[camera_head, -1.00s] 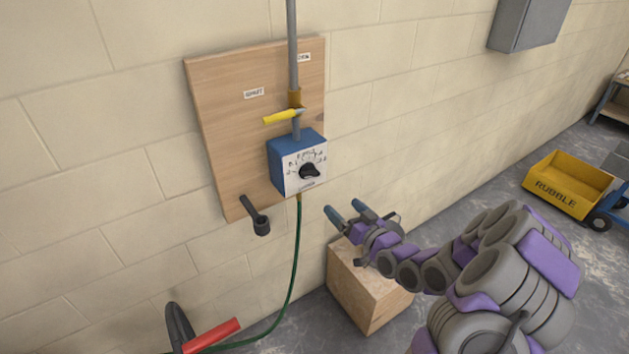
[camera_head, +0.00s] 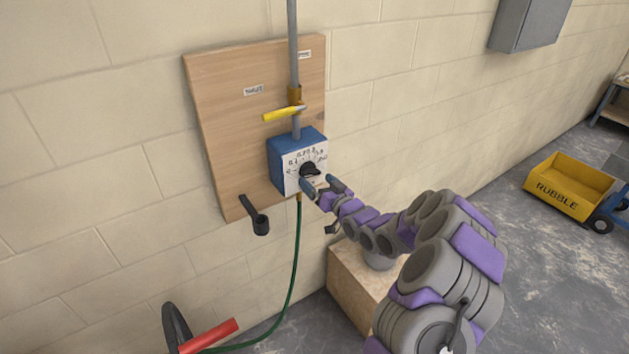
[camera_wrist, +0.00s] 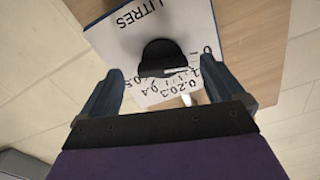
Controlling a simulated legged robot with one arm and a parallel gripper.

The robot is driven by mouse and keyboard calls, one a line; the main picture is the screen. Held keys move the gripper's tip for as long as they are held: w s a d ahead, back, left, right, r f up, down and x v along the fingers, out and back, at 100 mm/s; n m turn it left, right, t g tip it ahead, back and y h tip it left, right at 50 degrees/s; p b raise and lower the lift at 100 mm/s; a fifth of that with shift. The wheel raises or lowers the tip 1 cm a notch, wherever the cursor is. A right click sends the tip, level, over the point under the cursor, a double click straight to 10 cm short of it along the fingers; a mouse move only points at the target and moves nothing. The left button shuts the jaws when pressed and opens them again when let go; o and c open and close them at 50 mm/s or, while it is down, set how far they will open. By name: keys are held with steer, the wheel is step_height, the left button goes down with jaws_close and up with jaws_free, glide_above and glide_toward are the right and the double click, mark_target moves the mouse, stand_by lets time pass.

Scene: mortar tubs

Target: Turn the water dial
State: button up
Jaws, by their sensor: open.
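The water dial is a black knob (camera_head: 310,170) on the white, numbered face of a blue box (camera_head: 284,158) on a wooden board. My gripper (camera_head: 322,187) is open in front of the face, its fingertips just below and to the right of the knob. In the wrist view the black knob (camera_wrist: 158,56) lies between and beyond the two open fingers (camera_wrist: 158,95). The face (camera_wrist: 122,36) shows upside down with the word LITRES and numbers. I see no finger clearly touching the knob.
A yellow lever (camera_head: 284,113) sits on the grey pipe above the box. A green hose (camera_head: 295,262) hangs below it. A black hook-like holder (camera_head: 257,217) is at the board's lower left. A wooden block (camera_head: 350,285) stands under my arm. A yellow RUBBLE tub (camera_head: 567,185) is far right.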

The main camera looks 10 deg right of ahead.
mark_target(310, 172)
steer(key=shift+x, duration=1.25)
steer(key=shift+r, duration=0.1)
steer(key=c, duration=1)
